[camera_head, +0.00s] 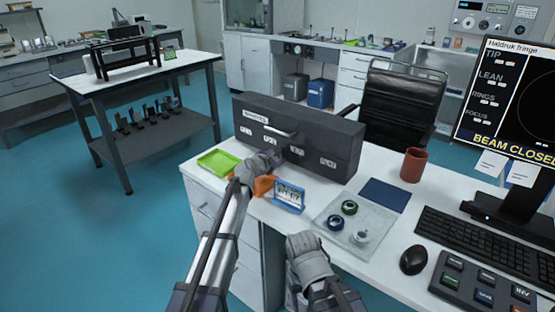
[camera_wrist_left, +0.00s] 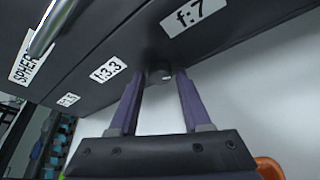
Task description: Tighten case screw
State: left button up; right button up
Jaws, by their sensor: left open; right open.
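There a small dark round screw (camera_wrist_left: 159,72) sticks out at the face's edge, between the "f:3.3" and "f:7" labels. My left gripper (camera_head: 277,157) is at the front of the case. In the wrist view its two purple fingers (camera_wrist_left: 160,85) are open, one on each side of the screw; contact cannot be told. My right gripper (camera_head: 307,248) is open and empty over the desk's front edge.
A green tray (camera_head: 218,162), an orange object (camera_head: 263,185) and a small blue-framed display (camera_head: 289,196) are close to my left gripper. A clear mat (camera_head: 335,238) with small round parts, a red-brown mug (camera_head: 413,165), a mouse (camera_head: 413,260) and a keyboard (camera_head: 480,245) lie to the right.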

pick_arm(q)
grip_shut()
jog(key=shift+r, duration=0.1)
dwell(0.5)
jog(key=shift+a+n+g+h+p, duration=0.15)
jog(key=shift+n+g+h+p, duration=0.4)
jog(key=shift+n, duration=0.55)
jog(key=shift+w+n+g+h, duration=0.1)
jog(key=shift+n+g+h, duration=0.5)
jog(key=shift+n, duration=0.6)
grip_release()
jog(key=shift+a, duration=0.1)
